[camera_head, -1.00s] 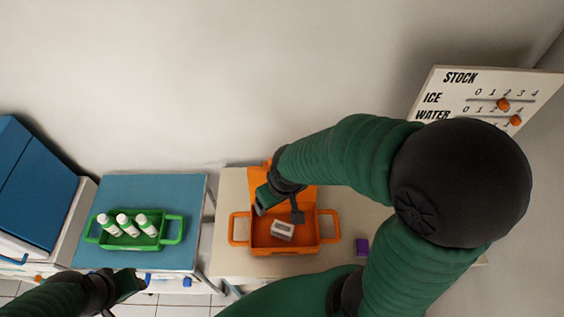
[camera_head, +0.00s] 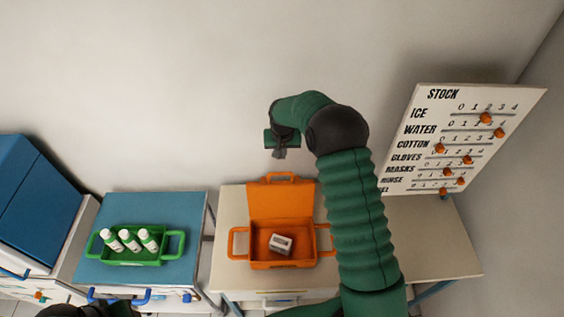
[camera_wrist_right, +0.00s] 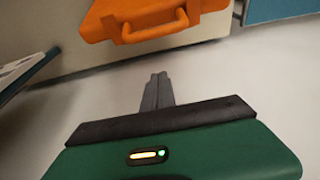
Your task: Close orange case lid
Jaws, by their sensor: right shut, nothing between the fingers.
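The orange case (camera_head: 255,264) stands on a pale table, with its lid (camera_head: 282,198) raised at the back, leaning toward the wall. A small grey-and-white box (camera_head: 281,244) lies inside the case. My right gripper (camera_head: 279,153) is above and behind the lid, shut and empty, apart from the case. In the right wrist view its fingers (camera_wrist_right: 157,90) are together, and the orange lid with its handle (camera_wrist_right: 155,25) shows at the top. My left arm shows only at the bottom left edge; its fingers cannot be made out.
A green tray (camera_head: 132,259) with white bottles stands on a blue-topped table (camera_head: 155,211) at left. A blue cooler (camera_head: 40,195) is at far left. A stock board (camera_head: 455,138) with orange sliders stands at right. The pale table (camera_head: 440,245) is clear at right.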

